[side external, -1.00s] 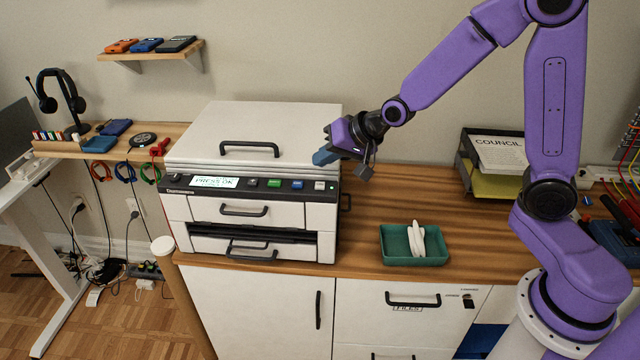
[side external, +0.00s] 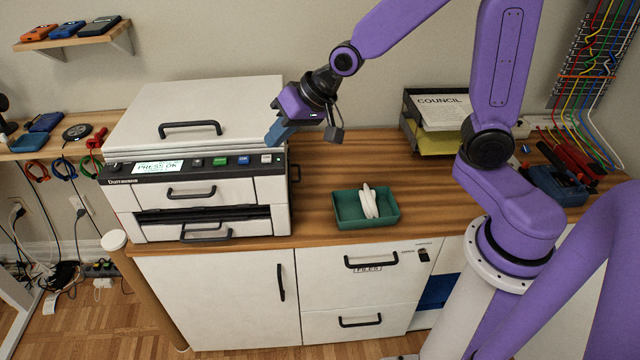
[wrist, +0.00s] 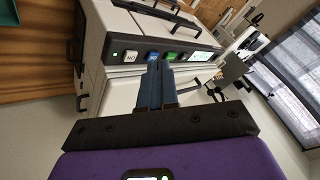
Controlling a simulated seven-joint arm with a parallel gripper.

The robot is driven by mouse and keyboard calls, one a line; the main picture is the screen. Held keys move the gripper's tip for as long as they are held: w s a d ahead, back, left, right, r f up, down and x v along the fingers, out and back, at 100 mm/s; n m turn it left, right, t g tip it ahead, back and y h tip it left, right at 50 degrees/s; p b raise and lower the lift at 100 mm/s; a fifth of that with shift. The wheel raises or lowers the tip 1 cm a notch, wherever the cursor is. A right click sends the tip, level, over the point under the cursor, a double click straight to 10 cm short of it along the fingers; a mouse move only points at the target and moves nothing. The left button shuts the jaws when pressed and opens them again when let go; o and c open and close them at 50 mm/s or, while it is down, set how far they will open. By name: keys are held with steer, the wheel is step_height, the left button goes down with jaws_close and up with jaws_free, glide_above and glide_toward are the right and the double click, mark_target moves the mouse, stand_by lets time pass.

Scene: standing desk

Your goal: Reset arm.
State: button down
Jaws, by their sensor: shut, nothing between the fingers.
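My gripper (side external: 276,133) has blue fingers pressed together with nothing between them. In the side external view it hangs over the right front part of the white printer (side external: 190,112), near its button panel. I cannot tell from that view whether it touches the printer. In the wrist view my shut fingers (wrist: 153,70) point toward the panel and overlap the blue button in the picture. The lit display (side external: 158,167) reads "PRESS OK".
A green tray (side external: 345,216) with white items stands on the wooden counter (side external: 325,180). A paper tray (side external: 437,118) and a blue tool (side external: 556,188) are farther right. A shelf (side external: 75,40) hangs at the upper left. Counter between printer and green tray is clear.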

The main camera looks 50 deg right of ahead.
steer(key=s+d+n+g+h, duration=0.1)
steer(key=s+d+n+g, duration=0.2)
steer(key=s+n, duration=0.4)
steer(key=s+d+n+g+h, duration=0.2)
steer(key=s+n, duration=0.5)
steer(key=s, duration=1.3)
steer(key=shift+s+d+f+g, duration=0.25)
steer(key=shift+d+f+g, duration=0.15)
steer(key=shift+d+g, duration=0.35)
